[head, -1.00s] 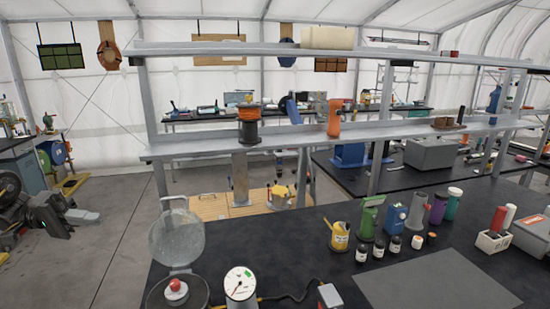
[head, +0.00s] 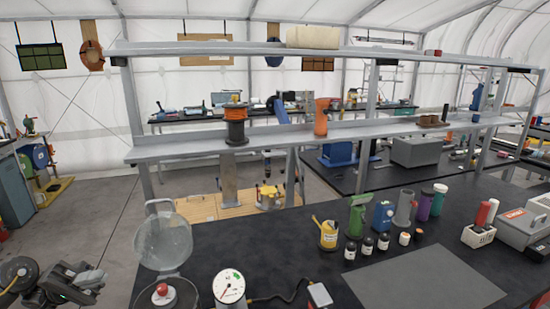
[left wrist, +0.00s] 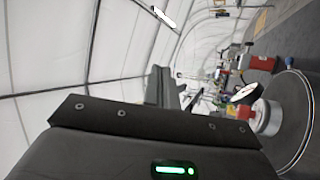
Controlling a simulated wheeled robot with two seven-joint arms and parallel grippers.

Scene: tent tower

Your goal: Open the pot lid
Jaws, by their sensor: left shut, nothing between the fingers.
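The pot (head: 183,297) stands at the near left corner of the black workbench, cut by the bottom edge of the head view. Its clear round glass lid (head: 164,243) stands raised, tilted up at the back of the pot, with its handle at the top. A small red round thing (head: 162,289) shows in the pot's opening. My left gripper (head: 97,276) is shut and empty, left of the pot and apart from it, off the bench edge. In the left wrist view its fingers (left wrist: 158,88) point away, and the glass lid (left wrist: 297,125) shows at right. My right gripper is not in view.
A white dial gauge (head: 229,287) stands just right of the pot, with a cable to a small box (head: 320,294). A yellow can (head: 328,234), several bottles and a grey mat (head: 425,283) lie farther right. A metal shelf (head: 300,136) spans behind. Bench behind the gauge is clear.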

